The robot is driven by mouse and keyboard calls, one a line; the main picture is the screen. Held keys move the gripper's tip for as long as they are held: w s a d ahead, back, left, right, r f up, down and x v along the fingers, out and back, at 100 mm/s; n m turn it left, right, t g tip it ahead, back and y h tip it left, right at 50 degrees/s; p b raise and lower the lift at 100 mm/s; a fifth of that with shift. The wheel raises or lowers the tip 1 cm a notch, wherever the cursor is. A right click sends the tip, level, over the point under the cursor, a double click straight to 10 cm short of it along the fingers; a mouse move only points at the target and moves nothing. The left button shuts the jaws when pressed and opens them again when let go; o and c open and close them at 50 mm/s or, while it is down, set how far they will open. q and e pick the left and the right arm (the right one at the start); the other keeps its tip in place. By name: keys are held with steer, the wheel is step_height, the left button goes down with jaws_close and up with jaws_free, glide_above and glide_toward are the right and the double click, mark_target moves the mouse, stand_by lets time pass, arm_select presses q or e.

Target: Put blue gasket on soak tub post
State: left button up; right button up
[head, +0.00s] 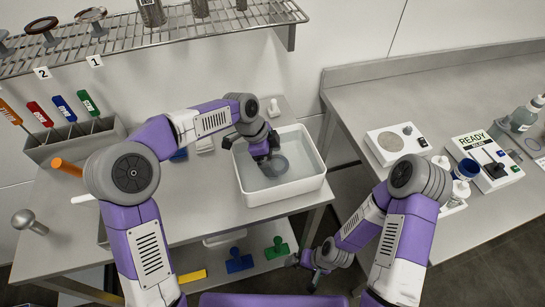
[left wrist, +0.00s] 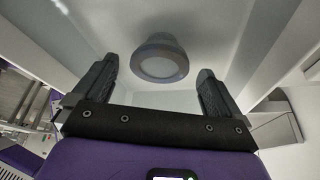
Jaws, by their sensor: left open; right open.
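The soak tub (head: 312,190) is a white rectangular tub on the left bench. My left gripper (head: 264,156) reaches down into it, open. In the tub, a round grey-blue ring (head: 283,165) lies just beside the gripper, partly hidden by it. In the left wrist view the round grey-blue piece (left wrist: 160,44) has a pale centre and shows between and beyond the open fingers (left wrist: 160,88), apart from both. I cannot tell the gasket from the post there, or how they sit together. My right gripper (head: 318,268) is low in front of the benches, open.
A wire shelf (head: 150,35) hangs above the left bench. A grey holder (head: 75,140) with coloured tags stands at the left.

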arm_select(q)
steer(key=p+v, duration=0.3)
steer(key=v, duration=0.9)
steer(key=shift+r, duration=0.1)
